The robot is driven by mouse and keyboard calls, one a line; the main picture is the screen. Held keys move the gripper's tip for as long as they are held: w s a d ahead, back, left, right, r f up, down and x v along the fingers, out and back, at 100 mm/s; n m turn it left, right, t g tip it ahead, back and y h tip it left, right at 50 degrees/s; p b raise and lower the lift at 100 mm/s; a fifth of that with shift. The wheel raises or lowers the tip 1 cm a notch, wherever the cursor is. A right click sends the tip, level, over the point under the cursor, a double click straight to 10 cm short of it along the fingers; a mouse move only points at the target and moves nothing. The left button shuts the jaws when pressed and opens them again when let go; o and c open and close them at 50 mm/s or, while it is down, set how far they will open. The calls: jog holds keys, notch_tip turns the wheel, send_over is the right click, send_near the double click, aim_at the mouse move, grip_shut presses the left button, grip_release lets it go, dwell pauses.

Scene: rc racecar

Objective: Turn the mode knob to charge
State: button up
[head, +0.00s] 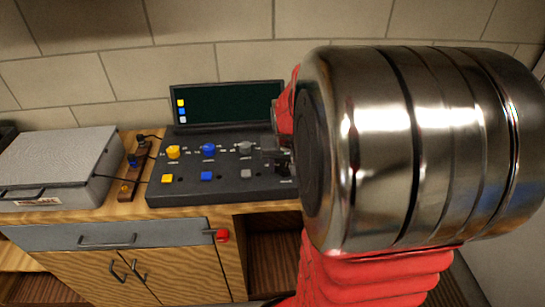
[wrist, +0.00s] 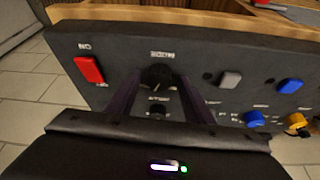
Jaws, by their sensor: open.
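The mode knob (wrist: 156,77) is a dark round knob on the black control panel (wrist: 215,50), under the printed word MODE in the wrist view. My gripper (wrist: 155,92) is open, with its two dark fingers reaching toward the panel on either side of the knob. I cannot tell whether they touch it. In the head view my gripper (head: 276,150) is at the right end of the console (head: 215,187), largely hidden by my big silver arm link. The knob's pointer setting is too dark to read.
A red switch (wrist: 88,70) marked ON sits beside the knob. Yellow (head: 173,152), blue (head: 209,150) and grey (head: 245,148) knobs have matching buttons below. A dark screen (head: 228,103) stands behind. A grey box (head: 60,165) is at left on the wooden bench.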

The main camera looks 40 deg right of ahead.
jog(key=shift+c, duration=0.5)
jog(key=shift+a, duration=0.15)
jog(key=c, duration=1)
jog(key=shift+o, duration=0.2)
jog(key=shift+n, duration=0.5)
jog(key=shift+d+n+t+y, duration=0.25)
jog(key=shift+n+t+y, duration=0.25)
jog(key=shift+n, duration=0.9)
jog(key=shift+d+n+y, duration=0.1)
jog(key=shift+n+y, duration=0.8)
jog(key=shift+n, duration=1.1)
jog(key=o, duration=1.1)
jog(key=shift+s, duration=0.1)
jog(key=shift+c, duration=0.2)
